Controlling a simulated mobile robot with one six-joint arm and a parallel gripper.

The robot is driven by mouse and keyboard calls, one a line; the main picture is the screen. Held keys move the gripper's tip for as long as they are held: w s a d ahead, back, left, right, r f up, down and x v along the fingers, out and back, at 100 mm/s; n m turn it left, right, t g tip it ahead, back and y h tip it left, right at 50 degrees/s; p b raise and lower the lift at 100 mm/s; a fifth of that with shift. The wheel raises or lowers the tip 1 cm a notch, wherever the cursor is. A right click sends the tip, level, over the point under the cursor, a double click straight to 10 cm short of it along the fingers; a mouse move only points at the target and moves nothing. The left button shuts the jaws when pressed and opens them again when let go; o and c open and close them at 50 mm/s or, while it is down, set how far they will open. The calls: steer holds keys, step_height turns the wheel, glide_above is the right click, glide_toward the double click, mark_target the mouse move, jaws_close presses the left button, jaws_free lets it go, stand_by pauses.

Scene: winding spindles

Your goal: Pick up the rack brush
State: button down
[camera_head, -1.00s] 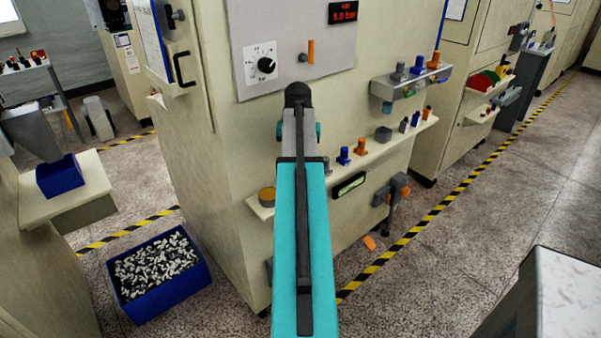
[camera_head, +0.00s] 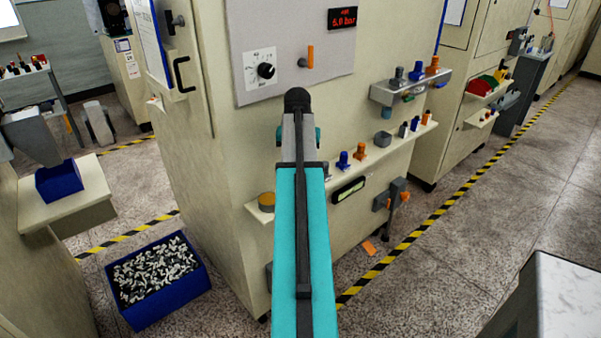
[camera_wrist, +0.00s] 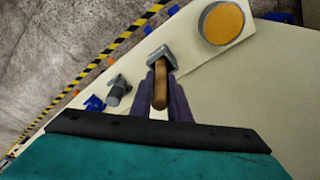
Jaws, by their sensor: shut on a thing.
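In the wrist view the rack brush (camera_wrist: 160,90) shows as a brown, wood-coloured handle with a grey block-like head at its far end. My gripper (camera_wrist: 161,92) has its two dark fingers shut on the handle, one on each side. The brush head lies over the cream shelf edge in the picture; I cannot tell whether it touches the shelf. In the head view my teal arm hides the gripper and the brush.
The cream shelf (camera_head: 371,165) holds an orange-topped round tin (camera_head: 267,202), also in the wrist view (camera_wrist: 222,24), and several small blue, orange and grey parts. A grey tray (camera_head: 383,95) juts out above. A blue crate (camera_head: 195,289) stands on the floor at left.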

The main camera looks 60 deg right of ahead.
steer(key=shift+r, duration=0.2)
step_height(320, 180, up, 7)
steer(key=p, duration=0.5)
steer(key=shift+f, duration=0.1)
steer(key=s+a+p, duration=0.2)
steer(key=s, duration=0.6)
steer(key=s+a+p, duration=0.2)
steer(key=s+a, duration=0.1)
steer(key=s, duration=0.6)
steer(key=shift+a, duration=0.35)
steer(key=shift+f, duration=0.1)
